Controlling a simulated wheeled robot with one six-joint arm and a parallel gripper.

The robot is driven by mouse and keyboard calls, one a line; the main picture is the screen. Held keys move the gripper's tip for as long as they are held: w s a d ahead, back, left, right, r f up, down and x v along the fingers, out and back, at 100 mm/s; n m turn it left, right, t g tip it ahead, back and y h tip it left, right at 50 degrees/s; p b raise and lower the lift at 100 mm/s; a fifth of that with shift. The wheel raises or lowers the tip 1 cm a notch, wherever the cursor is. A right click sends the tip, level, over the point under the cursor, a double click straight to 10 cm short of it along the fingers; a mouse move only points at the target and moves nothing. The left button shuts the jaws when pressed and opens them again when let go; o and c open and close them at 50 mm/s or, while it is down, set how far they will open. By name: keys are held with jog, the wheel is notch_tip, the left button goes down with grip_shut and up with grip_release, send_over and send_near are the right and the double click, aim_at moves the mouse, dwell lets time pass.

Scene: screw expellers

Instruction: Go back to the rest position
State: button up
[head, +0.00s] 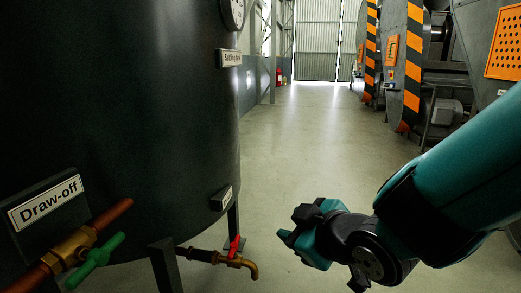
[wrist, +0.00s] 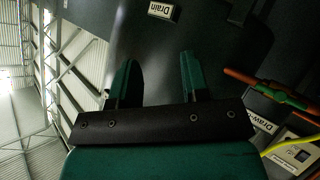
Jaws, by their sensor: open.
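My gripper (head: 290,237) hangs at the lower middle of the head view, to the right of the dark tank (head: 120,110), with open floor behind it. In the wrist view my gripper (wrist: 158,75) has its two green fingers apart, with nothing between them. The dark tank wall with a "Drain" label (wrist: 162,10) lies beyond the fingers. A brass tap with a red handle (head: 234,247) sticks out low from the tank, left of my gripper and apart from it in the picture.
A "Draw-off" plate (head: 45,202) and a brass valve with a green handle (head: 95,260) are at the lower left. Machines with orange-and-black striped guards (head: 413,60) line the right side. The grey floor (head: 310,130) between is clear. A red extinguisher (head: 279,75) stands far back.

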jog(key=s+d+r+m+g+h+p, duration=0.1)
jog(key=s+d+r+m+g+p, duration=0.1)
jog(key=s+d+r+g, duration=0.3)
jog(key=s+d+r+m+g+p, duration=0.1)
jog(key=s+r+g+p, duration=0.1)
jog(key=s, duration=0.5)
jog(key=s+d+r+m+g+h+p, duration=0.1)
jog(key=s+d+r+m+g+p, duration=0.1)
jog(key=s+d+r+g, duration=0.3)
notch_tip(320, 180, up, 35)
jog(key=s+a+t+p, duration=0.1)
jog(key=a+p, duration=0.1)
jog(key=p, duration=3.5)
jog(key=shift+a+r, duration=0.15)
jog(key=shift+r, duration=0.05)
jog(key=shift+s, duration=0.1)
jog(key=shift+a, duration=0.1)
